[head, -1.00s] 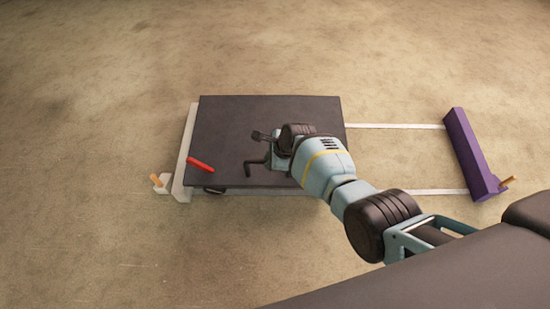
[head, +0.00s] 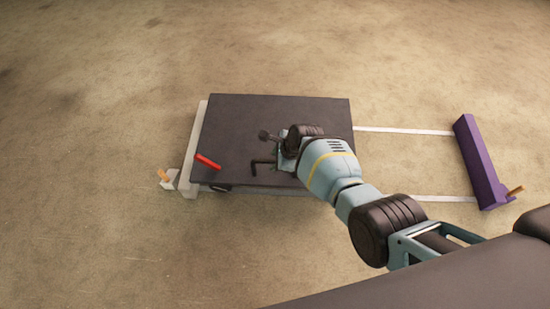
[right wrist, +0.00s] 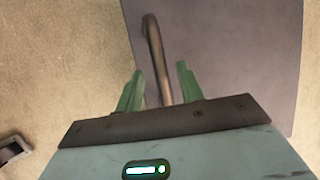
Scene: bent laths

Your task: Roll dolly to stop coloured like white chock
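The dolly is a dark flat platform (head: 235,125) lying at the left end of two pale rails. A white stop (head: 190,168) runs along its left edge; I cannot tell whether they touch. A purple stop (head: 478,160) stands at the right end, well apart from the platform. A small white block (head: 169,182) with an orange peg sits just left of the white stop; I cannot tell if it is the chock. My right gripper (right wrist: 159,88) is over the platform, its green fingers apart with a bent bar (right wrist: 153,40) between them. My left gripper is out of view.
A red rod (head: 207,161) is at the platform's left side. Bare rails (head: 405,131) span the gap towards the purple stop, beside which an orange peg (head: 516,190) sticks out. The floor around is clear. A dark object (right wrist: 14,150) shows at the right wrist view's left edge.

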